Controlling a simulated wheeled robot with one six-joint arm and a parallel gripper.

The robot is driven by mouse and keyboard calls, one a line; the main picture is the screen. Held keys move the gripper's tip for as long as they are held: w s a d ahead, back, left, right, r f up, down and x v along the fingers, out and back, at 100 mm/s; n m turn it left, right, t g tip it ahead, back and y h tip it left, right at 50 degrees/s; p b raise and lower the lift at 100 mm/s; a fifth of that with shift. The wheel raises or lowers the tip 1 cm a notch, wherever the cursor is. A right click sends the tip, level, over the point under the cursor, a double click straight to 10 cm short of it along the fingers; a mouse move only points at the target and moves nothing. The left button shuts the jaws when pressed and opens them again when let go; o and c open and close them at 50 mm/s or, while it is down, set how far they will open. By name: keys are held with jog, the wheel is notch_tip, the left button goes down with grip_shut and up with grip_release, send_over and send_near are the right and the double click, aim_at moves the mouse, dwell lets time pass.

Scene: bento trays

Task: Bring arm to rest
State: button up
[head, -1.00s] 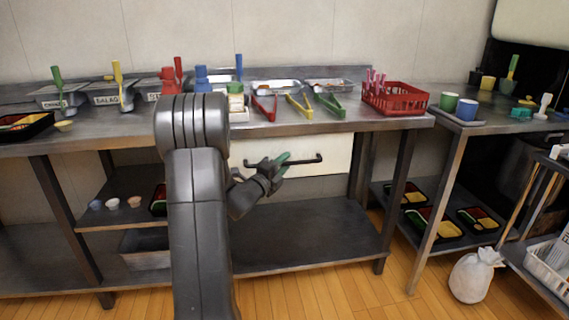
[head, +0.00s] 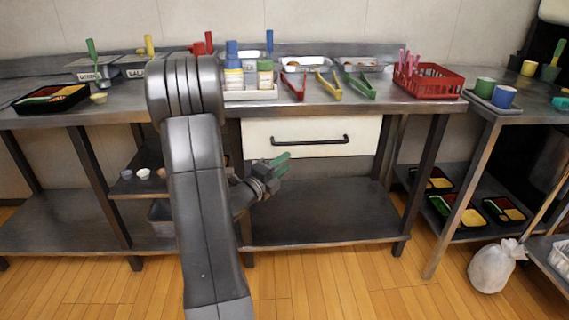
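My arm rises in the middle of the head view, with its thick grey elbow in front of the counter. The arm is bent, and my gripper (head: 281,165) points to the right, low in front of the counter. Its green fingers show just below the handle of the white drawer (head: 315,126). I see nothing clearly held in them. They are too small and seen too much from the side to tell whether they are open or shut.
A steel counter (head: 135,107) carries a bento tray (head: 50,98), several bottles, tongs (head: 328,86) and a red basket (head: 432,82). Its lower shelf (head: 320,213) is behind my gripper. A white bag (head: 491,269) lies at the right. The wooden floor in front is clear.

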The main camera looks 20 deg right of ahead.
aim_at(311, 144)
jog(key=b+x, duration=0.1)
jog(key=x, duration=0.5)
jog(key=b+x, duration=0.1)
jog(key=x, duration=0.6)
jog(key=shift+s+d, duration=0.15)
jog(key=shift+d, duration=0.15)
jog(key=shift+s+a, duration=0.1)
jog(key=shift+s, duration=0.15)
